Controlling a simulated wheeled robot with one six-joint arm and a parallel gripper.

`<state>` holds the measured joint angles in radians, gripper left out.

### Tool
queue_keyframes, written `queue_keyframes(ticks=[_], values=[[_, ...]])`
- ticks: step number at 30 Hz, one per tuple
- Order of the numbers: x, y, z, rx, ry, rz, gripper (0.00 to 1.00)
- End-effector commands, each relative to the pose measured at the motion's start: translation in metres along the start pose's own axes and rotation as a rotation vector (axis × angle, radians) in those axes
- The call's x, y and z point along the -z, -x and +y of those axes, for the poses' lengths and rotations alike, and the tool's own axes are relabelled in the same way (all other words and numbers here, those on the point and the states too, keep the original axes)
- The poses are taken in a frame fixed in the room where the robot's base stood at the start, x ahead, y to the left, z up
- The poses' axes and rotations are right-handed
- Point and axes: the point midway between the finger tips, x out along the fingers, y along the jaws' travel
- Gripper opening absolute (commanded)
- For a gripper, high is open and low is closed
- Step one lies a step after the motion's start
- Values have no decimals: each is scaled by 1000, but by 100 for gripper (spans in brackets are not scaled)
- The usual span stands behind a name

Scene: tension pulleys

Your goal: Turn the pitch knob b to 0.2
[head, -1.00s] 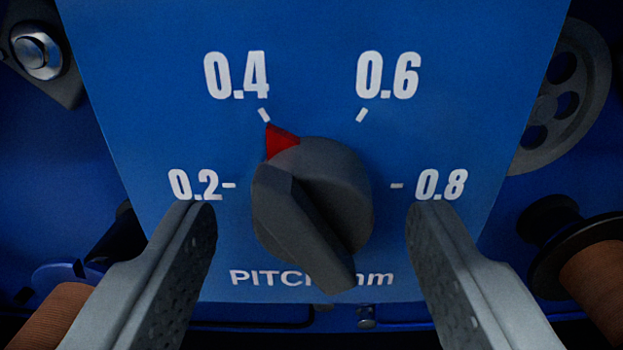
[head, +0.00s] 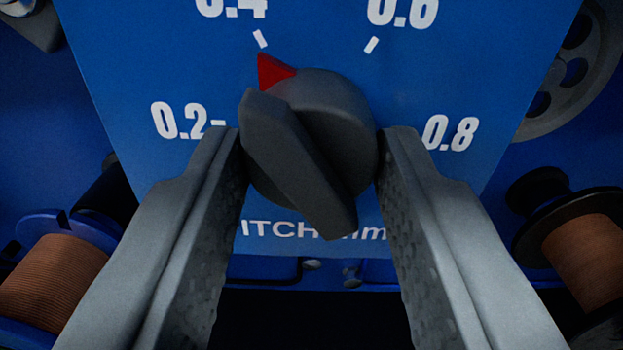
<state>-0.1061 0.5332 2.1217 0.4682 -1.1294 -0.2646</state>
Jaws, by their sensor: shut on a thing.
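The pitch knob (head: 310,150) is a dark grey round knob with a raised grip bar, on a blue panel (head: 310,30). Its red pointer (head: 272,70) points up and left at the tick by 0.4. The 0.2 mark (head: 180,121) is at the left and the 0.8 mark (head: 450,133) at the right; the tops of 0.4 and 0.6 are cut off by the frame. My gripper (head: 310,150) is shut on the knob, one finger at its left side and one at its right. The fingers partly hide the PITCH lettering.
A copper wire spool (head: 55,275) stands at the lower left and another (head: 590,260) at the lower right, outside the fingers. A grey wheel with holes (head: 575,75) is at the upper right.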

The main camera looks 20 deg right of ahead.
Motion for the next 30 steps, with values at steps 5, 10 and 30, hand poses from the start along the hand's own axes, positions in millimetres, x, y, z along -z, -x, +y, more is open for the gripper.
queue_keyframes(ticks=[5, 10, 30], values=[[0, 0, 0, 0, 102, 0, 12], [0, 0, 0, 0, 245, 0, 12], [1, 0, 1, 1, 832, 0, 12]])
